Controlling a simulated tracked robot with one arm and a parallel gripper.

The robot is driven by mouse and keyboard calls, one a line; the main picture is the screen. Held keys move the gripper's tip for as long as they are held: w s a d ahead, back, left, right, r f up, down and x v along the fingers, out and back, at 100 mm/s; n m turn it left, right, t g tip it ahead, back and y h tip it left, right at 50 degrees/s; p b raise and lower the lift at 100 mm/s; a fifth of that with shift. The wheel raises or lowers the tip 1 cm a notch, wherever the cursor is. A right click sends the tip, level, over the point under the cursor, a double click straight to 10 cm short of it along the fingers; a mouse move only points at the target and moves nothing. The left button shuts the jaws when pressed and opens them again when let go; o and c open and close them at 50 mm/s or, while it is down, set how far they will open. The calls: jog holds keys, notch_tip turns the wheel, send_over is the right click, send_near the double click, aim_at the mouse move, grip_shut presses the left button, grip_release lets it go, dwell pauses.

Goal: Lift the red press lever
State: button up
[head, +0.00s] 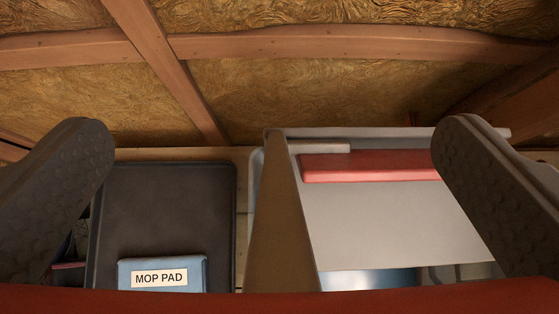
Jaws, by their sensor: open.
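A flat red bar (368,168), which looks like the press lever, lies across the far part of a light grey press unit (385,225). Its right end is hidden behind my right finger. My gripper (272,135) is open and empty, with one dark textured finger at each side of the head view. The bar appears between the fingers, nearer the right one; I cannot tell the depth between them. A red band (280,300) crosses the bottom edge very close to the camera; I cannot tell what it belongs to.
A tan upright post (282,225) stands at the press's left edge. Left of it is a dark tray (170,215) with a blue packet marked MOP PAD (162,274). Behind are wooden beams (300,45) and exposed yellow insulation (330,95).

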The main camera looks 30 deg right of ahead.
jog(key=b+v, duration=0.1)
jog(key=v, duration=1.2)
jog(key=shift+s, duration=0.2)
jog(key=shift+a, duration=0.1)
